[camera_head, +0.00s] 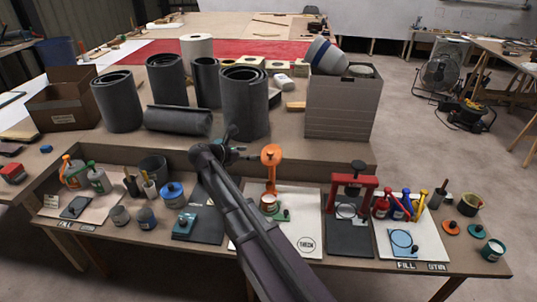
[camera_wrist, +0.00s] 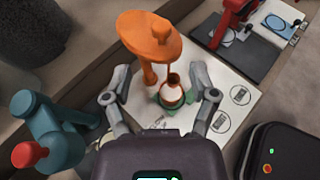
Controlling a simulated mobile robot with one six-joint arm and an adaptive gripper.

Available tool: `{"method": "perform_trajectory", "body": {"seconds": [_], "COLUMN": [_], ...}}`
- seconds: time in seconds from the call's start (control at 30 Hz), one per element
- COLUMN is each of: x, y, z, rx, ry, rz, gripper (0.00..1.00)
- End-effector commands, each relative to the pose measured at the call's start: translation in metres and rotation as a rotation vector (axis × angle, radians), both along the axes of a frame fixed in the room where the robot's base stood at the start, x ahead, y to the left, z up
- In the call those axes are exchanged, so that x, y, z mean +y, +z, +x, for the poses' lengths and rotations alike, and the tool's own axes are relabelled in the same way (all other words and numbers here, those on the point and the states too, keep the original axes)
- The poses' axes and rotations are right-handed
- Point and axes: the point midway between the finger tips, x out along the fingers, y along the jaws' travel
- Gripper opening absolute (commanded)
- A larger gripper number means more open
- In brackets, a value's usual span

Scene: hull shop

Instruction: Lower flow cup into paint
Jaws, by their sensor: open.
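An orange stand (camera_head: 271,155) with a rounded top rises from a white board marked with circles; it also shows in the wrist view (camera_wrist: 150,37). At its foot is a small pale can (camera_head: 268,204) with a reddish-brown top, also in the wrist view (camera_wrist: 172,99). A small brown piece (camera_wrist: 173,78) shows just above this can; I cannot tell whether it is the flow cup. My gripper (camera_wrist: 161,95) is open, its fingers seen on either side of the can in the wrist view, with no contact visible. My arm hides part of the board in the head view.
A teal device (camera_wrist: 62,130) with a red knob stands left in the wrist view. A red press stand (camera_head: 351,190) is right of the board. Dark rolls (camera_head: 245,105) and a grey box (camera_head: 342,108) stand behind. Colourful bottles (camera_head: 400,205) crowd the right.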

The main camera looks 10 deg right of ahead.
Motion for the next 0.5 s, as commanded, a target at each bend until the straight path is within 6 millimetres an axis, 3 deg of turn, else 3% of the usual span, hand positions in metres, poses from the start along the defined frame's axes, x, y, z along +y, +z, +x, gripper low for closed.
{"method": "perform_trajectory", "body": {"seconds": [0.5], "x": [-0.064], "y": [-0.033], "z": [0.033], "rx": [0.0], "ry": [-0.001], "rz": [0.0], "gripper": [0.75]}}
